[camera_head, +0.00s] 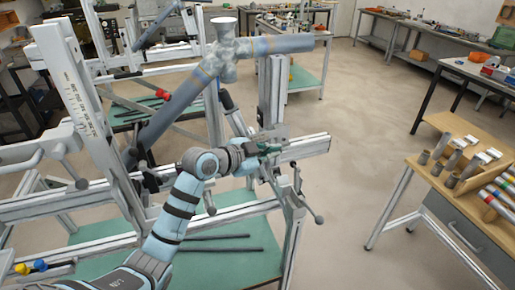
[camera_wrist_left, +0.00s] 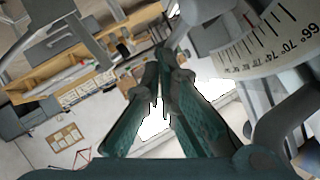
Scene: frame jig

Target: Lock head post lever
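The grey jig frame (camera_head: 45,210) holds a blue-grey bike frame (camera_head: 185,100), with its head tube (camera_head: 224,55) upright at the top. The light upright post (camera_head: 272,90) stands behind my left gripper. My left gripper (camera_head: 268,148) is beside the jig's crossbar, near the post's foot. A lever with a round knob (camera_head: 319,219) hangs lower right of it. In the left wrist view, the gripper fingers (camera_wrist_left: 163,72) come together at their tips, close to a grey rod-like part (camera_wrist_left: 190,15). I cannot tell whether they touch it. My right gripper is out of view.
A curved scale (camera_wrist_left: 265,45) is close on the right in the left wrist view. A wooden-topped bench (camera_head: 440,185) with tubes and clamps stands at right. The floor between jig and bench is clear.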

